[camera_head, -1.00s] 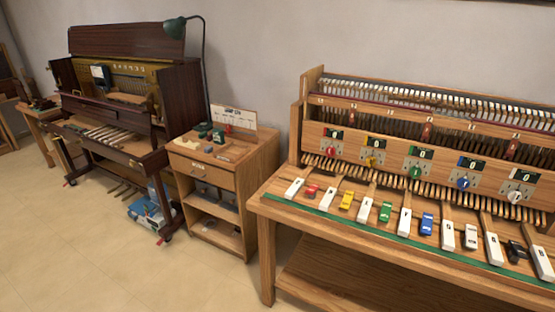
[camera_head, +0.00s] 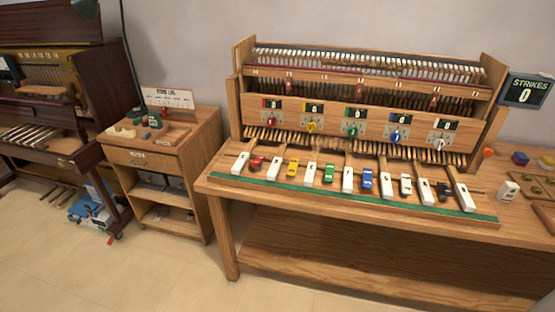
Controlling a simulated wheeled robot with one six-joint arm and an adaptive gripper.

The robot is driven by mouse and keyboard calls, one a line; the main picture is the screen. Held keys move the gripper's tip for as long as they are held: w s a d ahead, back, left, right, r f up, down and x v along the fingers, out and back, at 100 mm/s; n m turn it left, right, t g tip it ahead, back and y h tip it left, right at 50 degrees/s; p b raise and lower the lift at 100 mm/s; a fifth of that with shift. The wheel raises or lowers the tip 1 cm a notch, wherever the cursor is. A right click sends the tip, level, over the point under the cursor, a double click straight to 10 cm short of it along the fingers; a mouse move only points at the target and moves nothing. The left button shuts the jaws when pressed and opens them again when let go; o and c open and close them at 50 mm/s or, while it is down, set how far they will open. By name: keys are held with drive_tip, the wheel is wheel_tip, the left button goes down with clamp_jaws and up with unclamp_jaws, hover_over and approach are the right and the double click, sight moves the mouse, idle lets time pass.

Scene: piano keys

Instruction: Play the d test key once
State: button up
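A row of white test keys, among them a middle key (camera_head: 348,179), lies along the front of the wooden key bench (camera_head: 300,200). The leftmost white key (camera_head: 241,163) and the rightmost white key (camera_head: 465,197) end the row. Their letters are too small to read, so I cannot tell which is d. Small displays above read 0. My gripper is not in view.
A "STRIKES 0" sign (camera_head: 526,91) stands right of the key frame. A wooden cabinet (camera_head: 160,150) with tools and a card stands to the left, beside a dark upright piano (camera_head: 100,95). A white block (camera_head: 508,190) lies at the bench's right. Open floor (camera_head: 150,275) lies in front.

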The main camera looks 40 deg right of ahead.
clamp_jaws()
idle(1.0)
